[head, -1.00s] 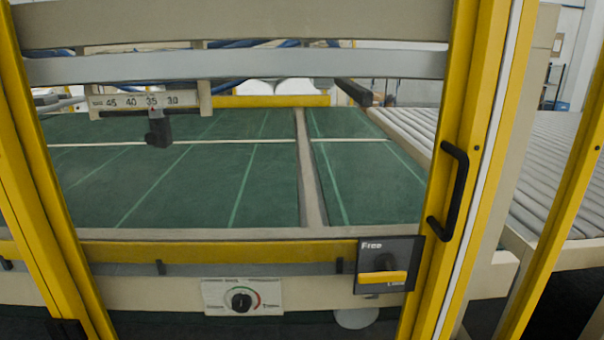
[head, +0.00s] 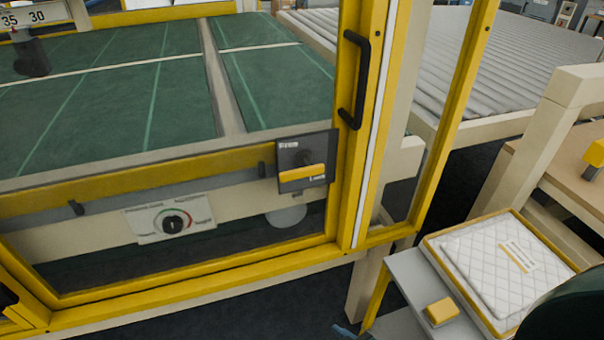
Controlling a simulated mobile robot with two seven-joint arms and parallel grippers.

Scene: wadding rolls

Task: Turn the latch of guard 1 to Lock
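The latch of the guard is a dark square plate (head: 302,160) low on the guard door, left of the right-hand yellow post. Its upper edge reads "Free" and its lower edge reads "Lock". A yellow latch handle (head: 303,173) lies across the plate, roughly level, just above the word "Lock". The guard door (head: 357,130) is a yellow frame with a black pull handle (head: 354,80) above and right of the latch. No guard number is readable. Neither of my grippers is in view.
Behind the door lies a green bed (head: 100,100). A dial plate (head: 172,219) is left of the latch. A roller table (head: 440,65) stands at the back right. A tray with a white quilted pad (head: 490,270) and a yellow block (head: 441,311) are at lower right. Dark floor lies in front.

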